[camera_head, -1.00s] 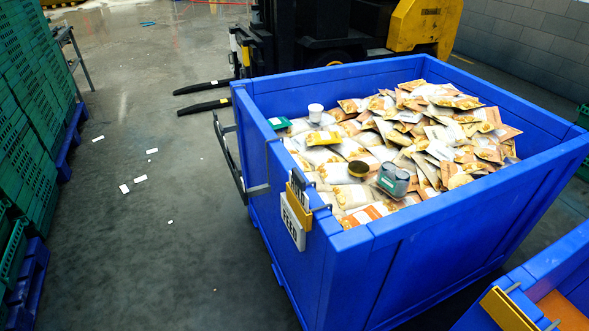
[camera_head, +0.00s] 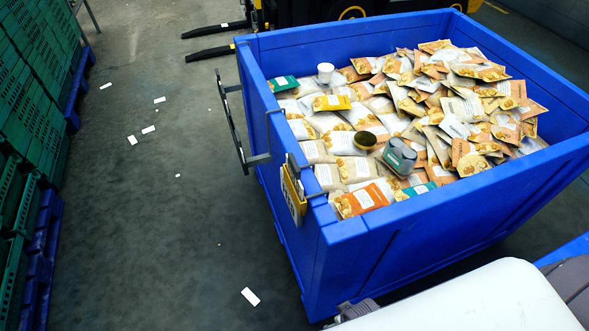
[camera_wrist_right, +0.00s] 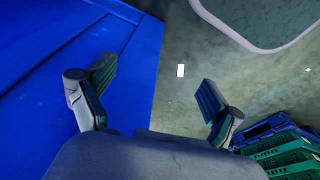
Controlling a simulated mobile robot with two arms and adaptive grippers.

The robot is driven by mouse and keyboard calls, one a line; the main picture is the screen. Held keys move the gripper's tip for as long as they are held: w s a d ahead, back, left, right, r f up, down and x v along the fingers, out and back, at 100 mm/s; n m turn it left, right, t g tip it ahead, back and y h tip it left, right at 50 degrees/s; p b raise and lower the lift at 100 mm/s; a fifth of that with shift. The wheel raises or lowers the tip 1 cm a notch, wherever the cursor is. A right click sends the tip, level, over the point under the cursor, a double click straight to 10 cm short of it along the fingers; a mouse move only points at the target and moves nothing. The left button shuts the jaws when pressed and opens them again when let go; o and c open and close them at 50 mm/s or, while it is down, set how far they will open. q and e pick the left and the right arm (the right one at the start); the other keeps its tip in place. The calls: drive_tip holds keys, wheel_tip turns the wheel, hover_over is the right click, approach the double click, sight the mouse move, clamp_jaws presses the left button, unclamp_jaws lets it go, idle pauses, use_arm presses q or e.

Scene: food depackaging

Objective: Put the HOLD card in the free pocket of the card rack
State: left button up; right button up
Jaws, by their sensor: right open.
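A yellow card holder (camera_head: 292,196) hangs by dark hooks on the near left corner of the blue bin. It is seen nearly edge-on, and its lettering cannot be read, so I cannot tell which card or pocket is which. I cannot identify the HOLD card for sure. My right gripper (camera_wrist_right: 158,100) is open and empty in the right wrist view, beside the blue bin wall (camera_wrist_right: 50,75) with floor beyond its fingers. In the head view my right arm covers the lower right. My left gripper is out of view.
The blue bin (camera_head: 430,240) is full of food pouches (camera_head: 440,110), with a tin, a dark round item and a white cup on top. A dark metal bracket (camera_head: 233,125) juts from its left side. Green crates (camera_head: 35,100) stand left. A white slip (camera_head: 250,296) lies on open floor.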

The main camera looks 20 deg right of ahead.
drive_tip(key=w+a+r+n+t+y+p, duration=0.1)
drive_tip(key=w+a+r+p, duration=0.15)
drive_tip(key=r, duration=1.35)
drive_tip(key=w+a+r+p, duration=0.1)
drive_tip(key=w+r+p, duration=0.3)
drive_tip(key=r, duration=1.3)
drive_tip(key=w+a+r+n+y, duration=0.2)
drive_tip(key=w+a+r+n, duration=0.35)
drive_tip(key=a, duration=0.25)
drive_tip(key=n+g+h, duration=0.3)
drive_tip(key=n+h, duration=0.2)
drive_tip(key=n, duration=0.5)
approach(294, 162)
drive_tip(key=f, duration=0.1)
drive_tip(key=d+f+p, duration=0.1)
drive_tip(key=f, duration=0.1)
drive_tip(key=f+p, duration=0.1)
drive_tip(key=f, duration=0.1)
drive_tip(key=shift+w+d+f, duration=0.1)
drive_tip(key=shift+w+d, duration=0.1)
drive_tip(key=shift+w, duration=0.2)
drive_tip(key=f, duration=0.1)
drive_tip(key=f+p, duration=0.2)
drive_tip(key=f, duration=0.1)
drive_tip(key=shift+s+d, duration=0.1)
drive_tip(key=shift+s, duration=0.2)
drive_tip(key=shift+f, duration=0.65)
drive_tip(key=c, duration=1.4)
